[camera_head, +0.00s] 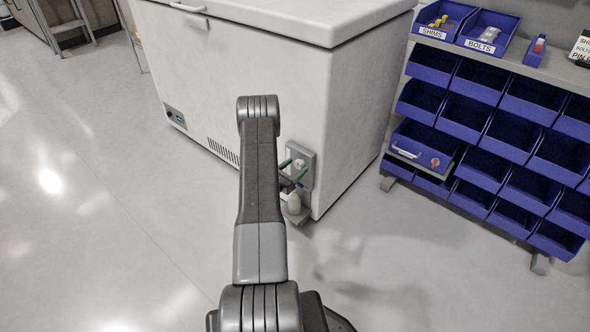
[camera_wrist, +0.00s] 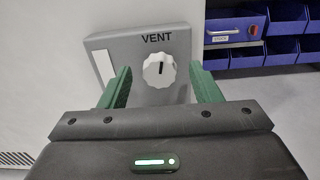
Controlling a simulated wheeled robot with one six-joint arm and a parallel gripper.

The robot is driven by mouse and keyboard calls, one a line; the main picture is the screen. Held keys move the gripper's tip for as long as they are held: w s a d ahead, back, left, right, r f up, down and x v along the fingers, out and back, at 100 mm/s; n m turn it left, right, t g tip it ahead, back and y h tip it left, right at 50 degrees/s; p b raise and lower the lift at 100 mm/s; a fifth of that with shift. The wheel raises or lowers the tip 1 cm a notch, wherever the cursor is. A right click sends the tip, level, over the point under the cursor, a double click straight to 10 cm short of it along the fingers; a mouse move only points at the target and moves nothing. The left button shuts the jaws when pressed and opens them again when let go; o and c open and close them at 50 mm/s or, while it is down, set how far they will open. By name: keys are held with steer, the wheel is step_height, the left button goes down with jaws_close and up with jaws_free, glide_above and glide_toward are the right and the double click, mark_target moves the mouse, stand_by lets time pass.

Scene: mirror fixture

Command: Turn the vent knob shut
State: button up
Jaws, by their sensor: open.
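The vent knob (camera_wrist: 159,70) is a white fluted dial with a dark pointer mark that stands about upright in the wrist view. It sits on a grey panel (camera_wrist: 127,52) labelled VENT. In the head view the knob (camera_head: 298,164) shows small on the panel at the freezer's lower corner, partly beside my arm. My gripper (camera_wrist: 160,88) is open, its green fingers to the left and right of the knob. I cannot tell how far the fingertips are from it. In the head view the gripper (camera_head: 292,172) is partly hidden by my arm.
A white chest freezer (camera_head: 262,70) stands behind the panel. A rack of blue bins (camera_head: 490,125) stands to the right. The floor (camera_head: 420,270) in front of the rack is clear.

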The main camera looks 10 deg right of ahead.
steer(key=shift+w+d, duration=0.15)
steer(key=shift+d, duration=0.05)
steer(key=c, duration=1)
steer(key=shift+f+n+b, duration=0.1)
steer(key=shift+n+b, duration=0.3)
steer(key=shift+b, duration=0.15)
steer(key=shift+n, duration=0.5)
steer(key=o, duration=1)
